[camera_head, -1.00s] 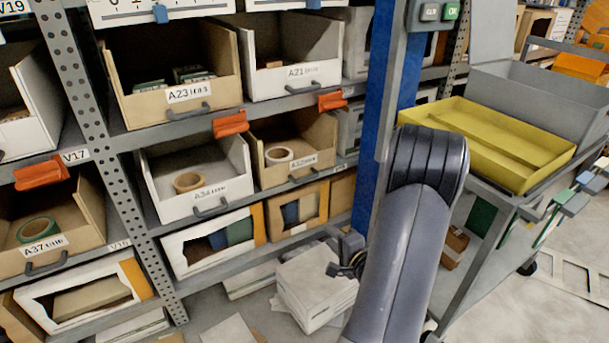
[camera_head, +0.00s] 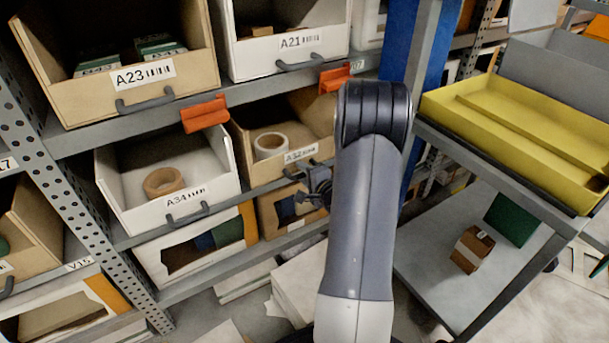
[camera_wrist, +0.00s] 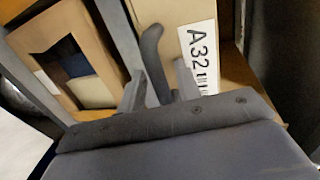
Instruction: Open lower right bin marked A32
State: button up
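The cardboard bin A32 (camera_head: 296,112) is on the right of the lower bin row in the head view, with a roll of white tape (camera_head: 270,145) inside. Its front and A32 label (camera_wrist: 199,58) also show in the wrist view. Its dark handle (camera_wrist: 152,45) stands out from the front beside the label. My gripper (camera_head: 312,180) is at the front of this bin, partly hidden by my arm. In the wrist view my gripper (camera_wrist: 158,84) is open, with one finger on each side of the handle's near end. I cannot tell whether they touch it.
White bin A34 (camera_head: 205,196) is to the left, holding a brown tape roll. Bins A23 (camera_head: 95,98) and A21 (camera_head: 318,50) are above. Orange clips (camera_head: 205,114) hang on the shelf edge. A blue post (camera_head: 400,45) and a cart with a yellow tray (camera_head: 520,130) stand right.

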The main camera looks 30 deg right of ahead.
grip_shut()
jog(key=shift+s, duration=0.15)
dwell(0.4)
